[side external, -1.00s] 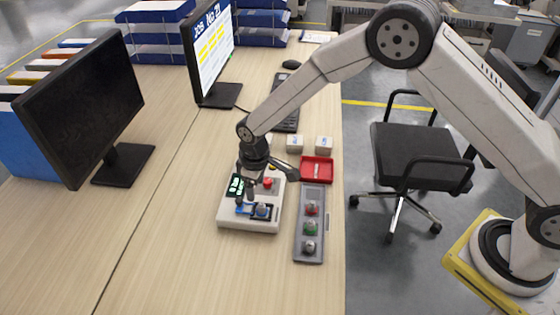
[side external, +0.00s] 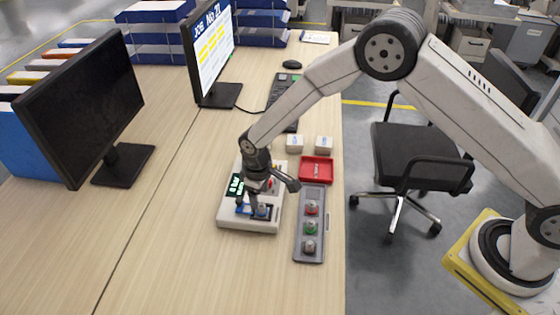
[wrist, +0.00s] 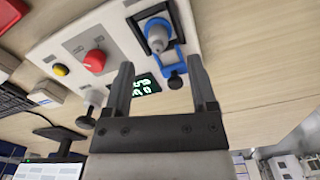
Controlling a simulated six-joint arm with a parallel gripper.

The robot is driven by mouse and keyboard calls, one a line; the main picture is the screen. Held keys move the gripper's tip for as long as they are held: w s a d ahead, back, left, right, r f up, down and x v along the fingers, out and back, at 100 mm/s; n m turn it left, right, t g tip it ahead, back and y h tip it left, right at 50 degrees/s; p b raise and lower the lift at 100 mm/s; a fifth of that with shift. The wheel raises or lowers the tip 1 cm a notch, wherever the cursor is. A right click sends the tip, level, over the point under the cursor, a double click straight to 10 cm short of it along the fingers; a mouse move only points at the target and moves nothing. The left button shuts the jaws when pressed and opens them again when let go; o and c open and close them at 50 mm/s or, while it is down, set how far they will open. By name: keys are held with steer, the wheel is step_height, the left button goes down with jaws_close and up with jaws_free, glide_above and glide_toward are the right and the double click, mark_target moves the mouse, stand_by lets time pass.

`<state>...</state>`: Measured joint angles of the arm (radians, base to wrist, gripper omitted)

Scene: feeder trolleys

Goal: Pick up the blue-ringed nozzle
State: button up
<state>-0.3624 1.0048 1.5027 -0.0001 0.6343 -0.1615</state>
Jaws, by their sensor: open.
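The blue-ringed nozzle (wrist: 157,38) is a grey tip standing in a blue-edged socket on a white device. In the side view this nozzle (side external: 262,210) is at the device's front right. The white device (side external: 232,222) also has a small green display, a red knob (wrist: 95,61) and a yellow button. My gripper (wrist: 160,66) is open and empty, its two fingers on either side of the line to the nozzle. In the side view my gripper (side external: 252,198) is just above the device, close to the nozzle; whether they touch cannot be told.
A grey rack (side external: 312,192) with red, green and grey-ringed nozzles stands right of the device. A red tray (side external: 317,160) and two small white boxes lie behind it. Monitors stand to the left and back. The desk in front of the device is clear.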

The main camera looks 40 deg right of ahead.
mark_target(261, 203)
steer(key=shift+d+f, duration=0.1)
steer(key=shift+f, duration=2.3)
jaws_close()
